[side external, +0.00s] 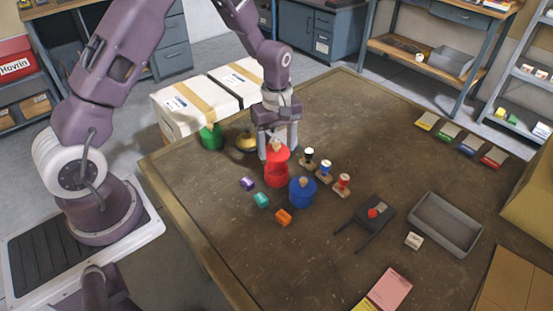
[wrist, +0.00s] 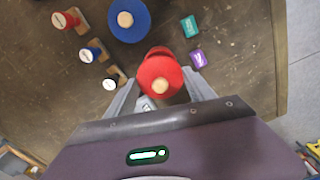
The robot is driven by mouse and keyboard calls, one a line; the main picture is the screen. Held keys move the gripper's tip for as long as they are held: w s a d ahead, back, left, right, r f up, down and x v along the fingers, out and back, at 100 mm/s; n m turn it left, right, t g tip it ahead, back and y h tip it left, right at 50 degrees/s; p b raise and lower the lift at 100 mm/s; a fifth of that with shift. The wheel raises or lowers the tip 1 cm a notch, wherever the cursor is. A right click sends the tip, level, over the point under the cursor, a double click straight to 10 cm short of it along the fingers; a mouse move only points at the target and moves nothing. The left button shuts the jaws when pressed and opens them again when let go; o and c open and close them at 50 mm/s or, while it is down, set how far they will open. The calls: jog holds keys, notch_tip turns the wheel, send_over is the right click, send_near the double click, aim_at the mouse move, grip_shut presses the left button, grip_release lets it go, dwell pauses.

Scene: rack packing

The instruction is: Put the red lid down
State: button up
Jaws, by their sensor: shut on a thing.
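The red lid (side external: 276,152) with its pale wooden knob is between the fingers of my gripper (side external: 278,144), which is shut on it. In the wrist view the red lid (wrist: 160,82) shows between both fingers (wrist: 160,98). A red pot (side external: 277,177) stands upright on the table right under the lid. In the wrist view a red edge of the pot (wrist: 158,52) peeks out beyond the lid. I cannot tell whether the lid touches the pot or hangs just above it.
A blue lidded pot (side external: 302,193) stands close at front right. Three stamps (side external: 325,170) stand to the right. Purple (side external: 247,183), teal (side external: 262,200) and orange (side external: 284,218) blocks lie in front. A green pot (side external: 211,137) is behind left. A grey tray (side external: 447,222) lies far right.

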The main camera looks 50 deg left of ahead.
notch_tip(320, 180, up, 4)
jog(key=shift+f, duration=0.2)
jog(key=shift+w+d+r, duration=0.1)
jog(key=shift+d+r, duration=0.1)
jog(key=shift+d, duration=0.55)
send_over(322, 225)
jog(key=a, duration=0.2)
notch_tip(322, 225, down, 3)
jog(key=shift+n, duration=0.4)
jog(key=f, duration=0.3)
jog(key=d+f, duration=0.1)
jog(key=f, duration=0.6)
jog(key=shift+d, duration=0.4)
jog(key=shift+f, duration=0.25)
jog(key=shift+f, duration=0.1)
jog(key=o, duration=1.3)
